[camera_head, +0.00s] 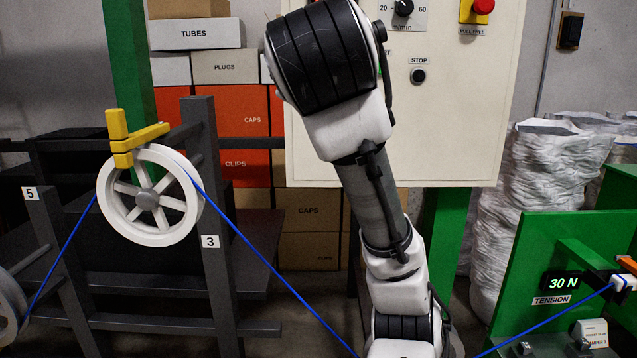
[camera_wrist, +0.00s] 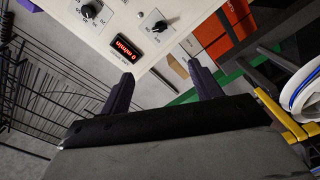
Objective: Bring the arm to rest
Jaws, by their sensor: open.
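My arm stands upright in the middle of the head view, in front of a cream control panel (camera_head: 455,130). It runs up to the top edge of that view, and my gripper is not seen there. In the wrist view my gripper (camera_wrist: 161,70) shows two dark fingers spread apart with nothing between them. The cream panel (camera_wrist: 165,50) also shows in the wrist view, beyond the fingertips, with knobs and a red-lit display (camera_wrist: 128,49). The fingers appear apart from the panel, though the exact gap is hard to tell.
A blue cable (camera_head: 262,258) runs over a white spoked wheel (camera_head: 150,196) with a yellow bracket (camera_head: 133,135), then behind my arm to a green tension stand (camera_head: 540,270) reading 30 N. Boxes (camera_head: 242,110) fill shelves behind. White sacks (camera_head: 545,190) stand right. A wire rack (camera_wrist: 50,85) shows left in the wrist view.

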